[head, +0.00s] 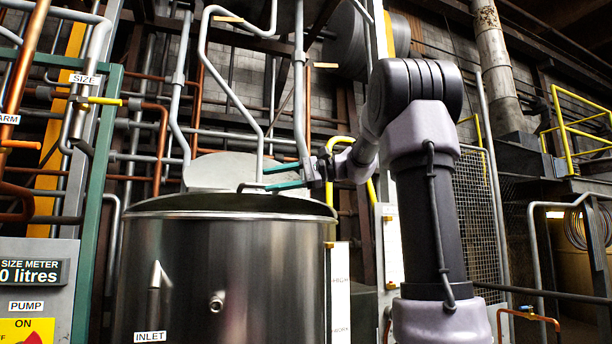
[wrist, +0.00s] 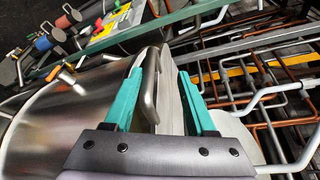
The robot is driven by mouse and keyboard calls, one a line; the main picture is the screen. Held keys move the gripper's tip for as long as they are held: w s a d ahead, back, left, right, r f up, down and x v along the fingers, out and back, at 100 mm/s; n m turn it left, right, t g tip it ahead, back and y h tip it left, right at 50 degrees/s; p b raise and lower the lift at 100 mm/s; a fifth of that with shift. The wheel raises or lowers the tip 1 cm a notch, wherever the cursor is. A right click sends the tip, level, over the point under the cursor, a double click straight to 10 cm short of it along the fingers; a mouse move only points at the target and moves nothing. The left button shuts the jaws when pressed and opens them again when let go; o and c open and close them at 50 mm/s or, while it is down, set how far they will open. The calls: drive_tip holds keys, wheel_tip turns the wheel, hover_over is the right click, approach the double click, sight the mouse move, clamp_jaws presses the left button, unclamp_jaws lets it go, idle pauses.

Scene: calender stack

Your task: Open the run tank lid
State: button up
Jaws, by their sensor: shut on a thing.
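The run tank (head: 215,270) is a shiny steel drum at the left centre of the head view, and its wall also shows in the wrist view (wrist: 50,115). A pale grey lid plate (head: 215,170) stands tilted up behind the tank's rim. A thin metal lid handle (head: 250,185) shows by my fingertips, and as a curved bar in the wrist view (wrist: 150,85). My gripper (head: 270,178) reaches in from the right over the rim, with teal fingers (wrist: 158,75) on either side of the handle. It is shut on the handle. The lid's underside and the tank's inside are hidden.
Copper and grey pipes (head: 200,80) run close behind the tank. A control panel with a size meter (head: 35,271) stands at the left. A white level gauge (head: 341,290) stands at the tank's right side, and a wire mesh guard (head: 475,210) is further right.

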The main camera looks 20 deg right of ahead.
drive_tip(key=v, duration=0.9)
idle(0.5)
drive_tip(key=shift+s, duration=0.1)
idle(0.5)
